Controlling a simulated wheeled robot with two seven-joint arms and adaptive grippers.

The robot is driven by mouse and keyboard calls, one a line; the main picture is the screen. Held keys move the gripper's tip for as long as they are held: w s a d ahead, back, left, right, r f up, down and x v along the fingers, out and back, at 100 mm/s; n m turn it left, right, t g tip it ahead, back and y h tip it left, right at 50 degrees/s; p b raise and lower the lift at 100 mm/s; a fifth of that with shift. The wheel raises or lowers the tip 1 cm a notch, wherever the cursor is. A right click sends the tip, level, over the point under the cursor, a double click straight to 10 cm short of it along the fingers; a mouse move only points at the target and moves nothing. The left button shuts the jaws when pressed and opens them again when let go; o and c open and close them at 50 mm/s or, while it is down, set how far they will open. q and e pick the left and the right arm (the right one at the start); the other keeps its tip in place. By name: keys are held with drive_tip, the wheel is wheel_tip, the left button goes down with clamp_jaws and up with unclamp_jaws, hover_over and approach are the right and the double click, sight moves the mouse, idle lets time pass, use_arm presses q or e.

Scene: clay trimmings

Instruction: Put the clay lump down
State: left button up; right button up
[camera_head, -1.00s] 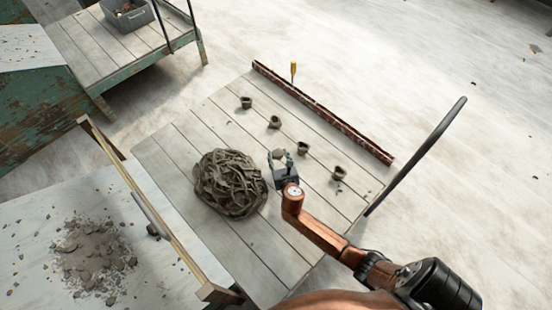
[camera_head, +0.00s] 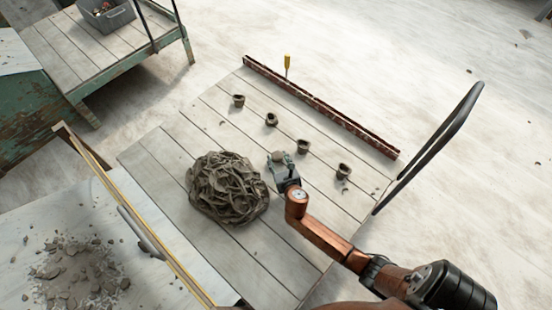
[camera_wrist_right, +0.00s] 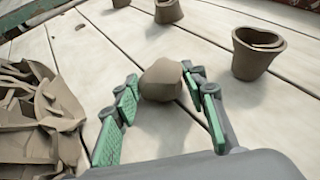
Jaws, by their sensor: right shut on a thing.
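The clay lump (camera_wrist_right: 161,80) is a small, rounded, grey-brown piece between the green-padded fingers of my right gripper (camera_wrist_right: 162,76) in the right wrist view. The gripper is shut on it. In the head view the lump (camera_head: 278,156) shows small at the tips of my right gripper (camera_head: 280,160), over the plank-topped cart (camera_head: 270,250). It is right of a big heap of clay trimmings (camera_head: 228,190) and near a row of small clay cups. I cannot tell whether the lump touches the planks. My left gripper is out of view.
Small clay cups (camera_head: 303,146) stand in a row beyond and right of the gripper. A rusty rail (camera_head: 320,107) edges the cart's far side, with a yellow-handled tool (camera_head: 287,62) beside it. A dark handle (camera_head: 440,140) rises at right. Bare planks lie in front.

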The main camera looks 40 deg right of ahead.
sight(278, 158)
drive_tip(key=o, duration=0.9)
drive_tip(key=shift+f, duration=0.1)
drive_tip(key=o, duration=0.5)
drive_tip(key=shift+r, duration=0.2)
drive_tip(key=shift+s+a+r, duration=0.1)
drive_tip(key=shift+s+r, duration=0.05)
drive_tip(key=shift+s, duration=0.1)
drive_tip(key=p+v, duration=0.2)
drive_tip(key=v, duration=0.2)
drive_tip(key=shift+w+r+p, duration=0.1)
drive_tip(key=shift+r+p, duration=0.05)
drive_tip(key=shift+p, duration=0.2)
drive_tip(key=p+v, duration=0.3)
drive_tip(key=v, duration=0.4)
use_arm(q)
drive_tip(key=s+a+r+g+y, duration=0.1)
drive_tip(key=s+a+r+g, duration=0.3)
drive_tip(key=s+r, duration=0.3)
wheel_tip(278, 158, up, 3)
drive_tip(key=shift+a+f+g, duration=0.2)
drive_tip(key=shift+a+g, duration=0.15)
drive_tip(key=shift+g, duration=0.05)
use_arm(e)
drive_tip(key=shift+s+a, duration=0.15)
drive_tip(key=shift+s, duration=0.15)
